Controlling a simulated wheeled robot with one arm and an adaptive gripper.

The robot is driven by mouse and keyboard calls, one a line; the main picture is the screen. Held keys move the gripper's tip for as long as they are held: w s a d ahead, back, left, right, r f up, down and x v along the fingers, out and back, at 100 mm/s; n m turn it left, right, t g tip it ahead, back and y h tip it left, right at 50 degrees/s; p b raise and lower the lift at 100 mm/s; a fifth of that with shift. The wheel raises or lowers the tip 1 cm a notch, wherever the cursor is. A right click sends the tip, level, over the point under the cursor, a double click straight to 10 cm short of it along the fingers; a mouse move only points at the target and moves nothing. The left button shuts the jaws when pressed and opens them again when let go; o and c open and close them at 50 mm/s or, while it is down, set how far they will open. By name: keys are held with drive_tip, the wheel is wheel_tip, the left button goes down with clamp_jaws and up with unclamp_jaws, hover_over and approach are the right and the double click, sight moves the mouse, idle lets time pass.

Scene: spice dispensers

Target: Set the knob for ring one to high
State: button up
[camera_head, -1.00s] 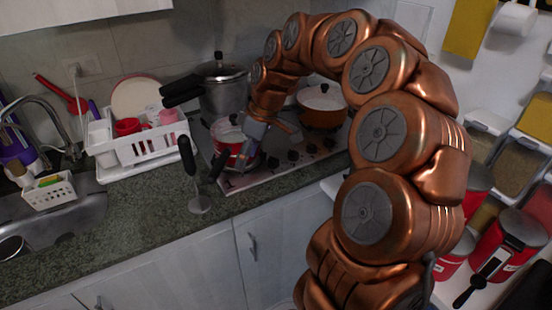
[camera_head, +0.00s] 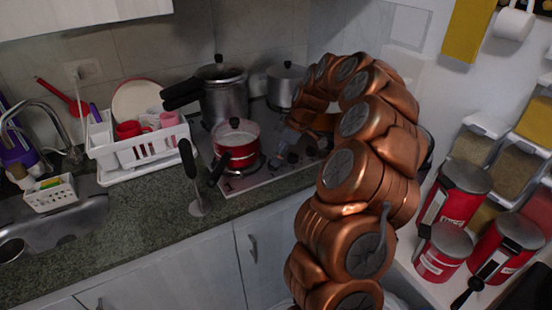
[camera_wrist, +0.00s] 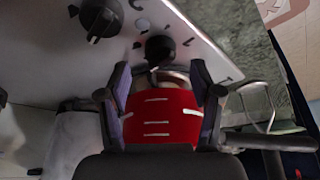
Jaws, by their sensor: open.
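The stove panel (camera_head: 240,180) carries black knobs along its front edge. In the head view, one knob (camera_head: 228,187) shows at the left end and another (camera_head: 311,151) near the right. My gripper (camera_head: 284,157) is low over the front strip, right of the red pot. In the wrist view, my gripper (camera_wrist: 160,68) is open, with a black knob (camera_wrist: 160,48) just beyond and between its fingertips. I cannot tell whether they touch it. A second black knob (camera_wrist: 100,17) is at upper left. Printed marks surround the knobs, too small to read. I cannot tell which knob belongs to ring one.
A red pot (camera_head: 237,153) with its handle towards the front sits on the stove. A pressure cooker (camera_head: 222,98) and a steel pot (camera_head: 285,84) stand behind. A black-handled utensil (camera_head: 190,165) stands left of the stove. Red canisters (camera_head: 455,193) are at right.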

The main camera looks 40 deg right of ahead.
drive_tip(key=shift+p+x, duration=0.35)
drive_tip(key=shift+x, duration=1.45)
drive_tip(key=c, duration=1.1)
drive_tip(key=shift+b, duration=0.5)
drive_tip(key=shift+c, duration=0.2)
drive_tip(key=m+b, duration=0.1)
drive_tip(key=b, duration=0.1)
drive_tip(key=m+b, duration=0.2)
drive_tip(key=shift+s+f+t+h, duration=0.1)
drive_tip(key=shift+f+t+h, duration=0.15)
drive_tip(key=shift+t+h, duration=0.15)
drive_tip(key=m+h+b, duration=0.1)
drive_tip(key=m+b, duration=0.2)
drive_tip(key=shift+a+r, duration=0.1)
drive_tip(key=shift+a+r+m+h+b, duration=0.1)
drive_tip(key=shift+m+h+b, duration=0.35)
drive_tip(key=shift+m+b, duration=0.4)
drive_tip(key=shift+a+r+m+h+b, duration=0.1)
drive_tip(key=shift+m+h+b, duration=0.4)
drive_tip(key=shift+m, duration=0.55)
drive_tip(key=o, duration=1.1)
